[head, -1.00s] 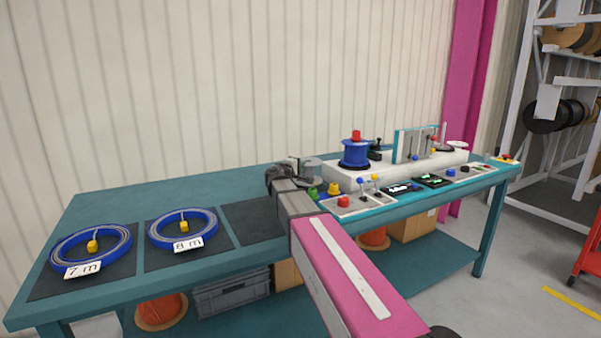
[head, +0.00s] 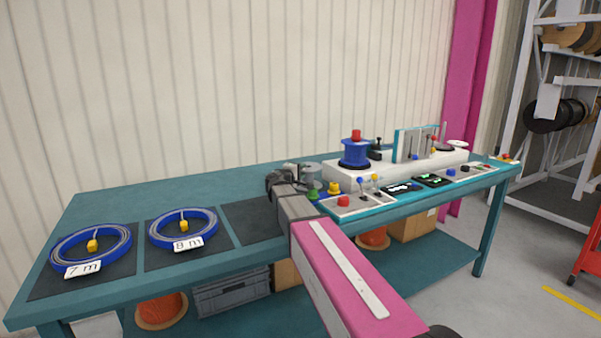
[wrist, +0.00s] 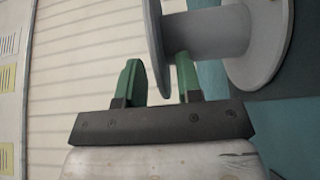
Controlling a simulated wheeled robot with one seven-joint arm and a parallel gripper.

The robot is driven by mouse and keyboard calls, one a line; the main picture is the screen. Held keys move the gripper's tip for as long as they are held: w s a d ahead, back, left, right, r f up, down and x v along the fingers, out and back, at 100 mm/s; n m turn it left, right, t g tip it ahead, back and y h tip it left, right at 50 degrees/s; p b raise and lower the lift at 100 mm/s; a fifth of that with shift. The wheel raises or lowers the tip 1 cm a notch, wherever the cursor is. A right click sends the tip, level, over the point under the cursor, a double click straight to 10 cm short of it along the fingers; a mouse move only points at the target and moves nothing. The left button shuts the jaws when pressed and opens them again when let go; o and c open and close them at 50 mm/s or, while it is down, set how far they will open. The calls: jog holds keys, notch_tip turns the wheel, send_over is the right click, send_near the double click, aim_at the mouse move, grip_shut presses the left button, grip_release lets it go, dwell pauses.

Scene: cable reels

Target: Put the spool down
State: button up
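The spool (wrist: 208,32) is grey with two round flanges and a plain barrel. In the wrist view it fills the upper right. My gripper (wrist: 161,82) has one green finger on each side of its nearer flange, the right finger between the two flanges. In the head view the spool (head: 311,171) shows just right of my gripper (head: 289,176), over the back part of the teal bench (head: 130,206). I cannot tell whether its lower flange touches anything.
A dark mat (head: 252,222) beside my gripper is bare where visible. Mats at left hold blue cable coils marked 7 m (head: 90,248) and 8 m (head: 183,228). Right of the spool stands a white machine (head: 400,168) with a blue reel (head: 355,152); buttons and levers line its front.

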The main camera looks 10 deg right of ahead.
jog(key=v, duration=1.2)
jog(key=shift+a, duration=0.1)
